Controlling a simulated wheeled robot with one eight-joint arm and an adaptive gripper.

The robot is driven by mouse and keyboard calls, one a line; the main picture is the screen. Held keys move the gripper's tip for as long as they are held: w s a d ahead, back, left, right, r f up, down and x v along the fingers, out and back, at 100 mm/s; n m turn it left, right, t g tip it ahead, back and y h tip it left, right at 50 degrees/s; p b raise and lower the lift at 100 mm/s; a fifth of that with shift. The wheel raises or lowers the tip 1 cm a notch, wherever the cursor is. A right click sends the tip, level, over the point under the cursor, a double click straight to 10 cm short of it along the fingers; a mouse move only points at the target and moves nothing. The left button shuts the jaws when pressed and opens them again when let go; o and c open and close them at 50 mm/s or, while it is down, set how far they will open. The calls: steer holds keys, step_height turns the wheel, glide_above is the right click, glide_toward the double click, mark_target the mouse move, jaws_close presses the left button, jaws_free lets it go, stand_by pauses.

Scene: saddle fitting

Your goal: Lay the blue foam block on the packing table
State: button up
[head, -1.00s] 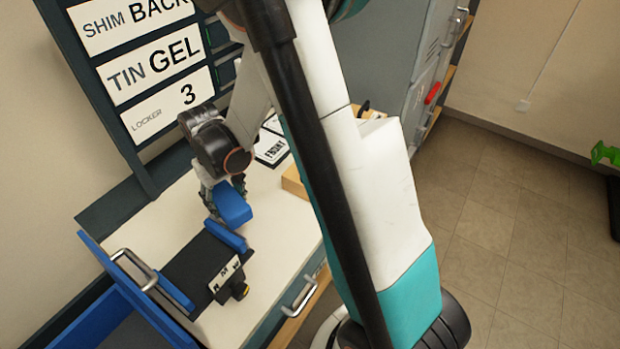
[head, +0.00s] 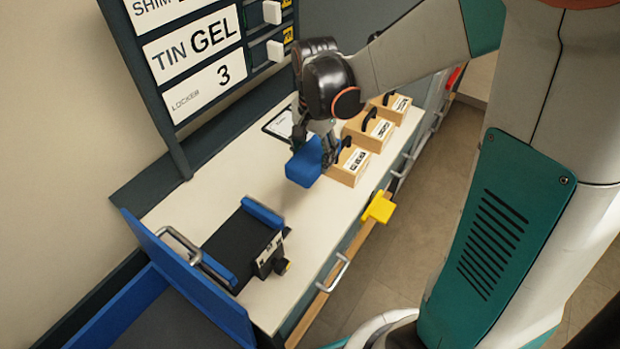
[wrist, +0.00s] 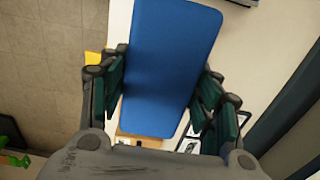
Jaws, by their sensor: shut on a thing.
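The blue foam block (head: 304,163) is held in my gripper (head: 318,140) above the white-topped table (head: 225,172), between the black fixture and the wooden boxes. In the wrist view the block (wrist: 170,60) fills the space between the two green-padded fingers of my gripper (wrist: 160,90), which is shut on it. I cannot tell from these views whether the block's lower edge touches the table top.
A black fixture (head: 233,247) with blue side pads stands on the table's near left. Several wooden boxes (head: 347,165) with black handles stand just right of the block. A yellow piece (head: 380,207) juts from the front edge. A blue bin (head: 190,275) is at the lower left.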

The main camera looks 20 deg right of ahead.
step_height(320, 180, down, 18)
steer(key=b, duration=0.6)
steer(key=shift+f, duration=0.25)
steer(key=o, duration=0.6)
steer(key=shift+f, duration=0.15)
steer(key=o, duration=0.5)
steer(key=shift+c, duration=0.2)
steer(key=shift+r, duration=0.2)
